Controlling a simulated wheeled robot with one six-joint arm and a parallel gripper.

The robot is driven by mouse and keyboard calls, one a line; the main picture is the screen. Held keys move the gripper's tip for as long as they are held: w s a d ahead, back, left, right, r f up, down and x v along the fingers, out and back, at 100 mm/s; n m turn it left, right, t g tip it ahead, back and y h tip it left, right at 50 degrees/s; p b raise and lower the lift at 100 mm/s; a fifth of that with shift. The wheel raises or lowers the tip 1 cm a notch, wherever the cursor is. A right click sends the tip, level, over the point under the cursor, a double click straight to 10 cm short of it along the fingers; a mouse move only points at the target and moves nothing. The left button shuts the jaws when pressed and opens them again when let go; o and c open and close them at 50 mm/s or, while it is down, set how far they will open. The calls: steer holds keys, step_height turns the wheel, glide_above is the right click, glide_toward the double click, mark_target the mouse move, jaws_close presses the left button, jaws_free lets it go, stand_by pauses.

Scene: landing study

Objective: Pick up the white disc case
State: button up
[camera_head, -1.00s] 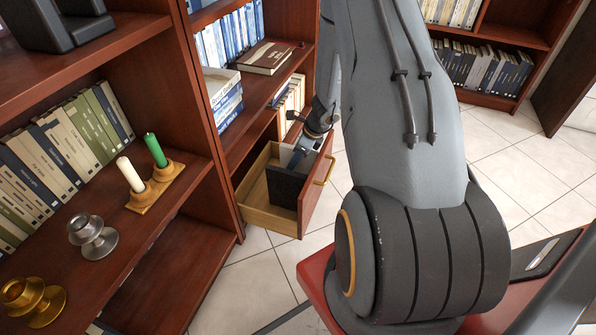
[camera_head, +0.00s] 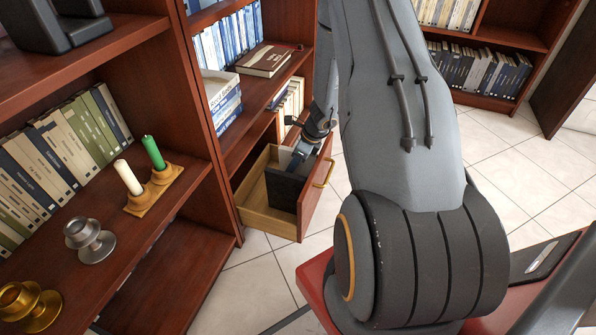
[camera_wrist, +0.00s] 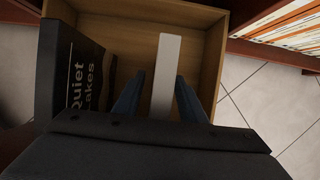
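The white disc case (camera_wrist: 165,75) stands on edge in the open drawer, seen from above as a narrow white strip in the wrist view. My gripper (camera_wrist: 158,100) is open, with one dark blue finger on each side of the white case and a visible gap to it. In the head view my gripper (camera_head: 298,160) reaches down into the drawer (camera_head: 268,217) and mostly hides the white case. A dark case marked "Quiet Lakes" (camera_wrist: 75,75) stands left of my fingers in the wrist view; it also shows in the head view (camera_head: 285,188).
The drawer front with its brass handle (camera_head: 324,173) is close beside my gripper. A bookcase shelf with a brown book (camera_head: 264,60) is above and behind the drawer. Candles (camera_head: 128,178) and candlesticks stand on the left shelf. Tiled floor is clear to the right.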

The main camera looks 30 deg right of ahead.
jaws_close()
steer(key=shift+r, duration=0.15)
